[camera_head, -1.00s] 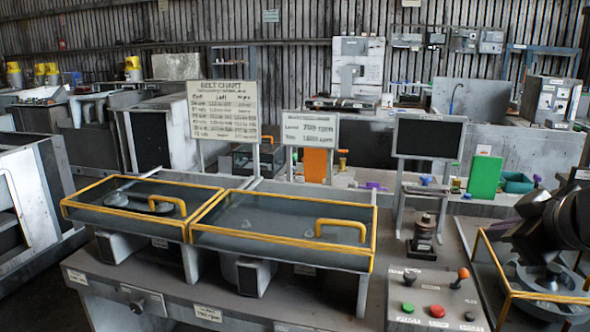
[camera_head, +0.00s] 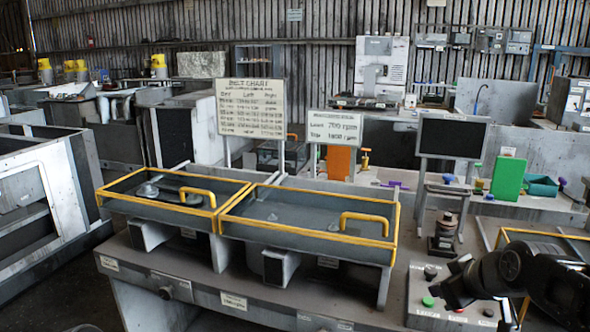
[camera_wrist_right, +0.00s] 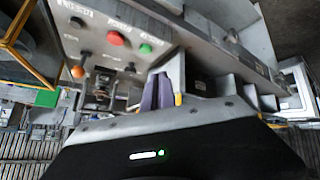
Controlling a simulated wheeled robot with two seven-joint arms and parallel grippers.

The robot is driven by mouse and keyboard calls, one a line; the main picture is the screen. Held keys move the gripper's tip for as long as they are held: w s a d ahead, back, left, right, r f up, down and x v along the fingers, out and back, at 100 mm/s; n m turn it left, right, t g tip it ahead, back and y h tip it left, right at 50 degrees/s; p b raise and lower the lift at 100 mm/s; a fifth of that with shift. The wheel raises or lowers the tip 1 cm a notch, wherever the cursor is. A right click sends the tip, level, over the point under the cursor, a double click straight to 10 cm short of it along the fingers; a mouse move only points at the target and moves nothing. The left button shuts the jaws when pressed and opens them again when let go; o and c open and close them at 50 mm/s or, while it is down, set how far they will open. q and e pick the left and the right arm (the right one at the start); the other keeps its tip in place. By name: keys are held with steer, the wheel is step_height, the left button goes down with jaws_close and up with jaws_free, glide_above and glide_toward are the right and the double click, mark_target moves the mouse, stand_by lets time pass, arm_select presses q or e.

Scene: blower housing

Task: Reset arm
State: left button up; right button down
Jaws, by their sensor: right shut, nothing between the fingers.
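My right gripper (camera_head: 452,284) comes in from the right, low over the control panel (camera_head: 425,312) at the front right of the bench. It is shut and empty. In the right wrist view its closed fingertips (camera_wrist_right: 165,92) show as purple-grey pads near the panel's edge.
Two yellow-framed clear covers (camera_head: 310,230) stand on the bench left of the panel. A small dark metal fixture (camera_head: 443,235) and a black screen (camera_head: 451,139) stand behind the panel. Another yellow-framed enclosure (camera_head: 540,235) is at the right, partly behind my arm. Open floor lies at the lower left.

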steer(key=s+a+f+m+g+y, duration=0.15)
steer(key=a+f, duration=0.25)
steer(key=f, duration=0.6)
steer(key=s+a+f+m+g, duration=0.15)
steer(key=a+f, duration=0.35)
steer(key=f, duration=0.5)
steer(key=s+a+f+g+y, duration=0.15)
steer(key=a+f, duration=0.25)
steer(key=f, duration=0.7)
steer(key=s+a+f+m+g, duration=0.1)
steer(key=s+a+f, duration=0.3)
steer(key=s+f, duration=0.4)
steer(key=s+a+f+m+g, duration=0.2)
steer(key=s+f, duration=0.6)
steer(key=s, duration=0.5)
steer(key=a+m, duration=0.1)
steer(key=a, duration=0.1)
steer(key=shift+s+a+p, duration=0.35)
steer(key=shift+s, duration=0.05)
steer(key=shift+f+g, duration=0.1)
steer(key=shift+g, duration=0.15)
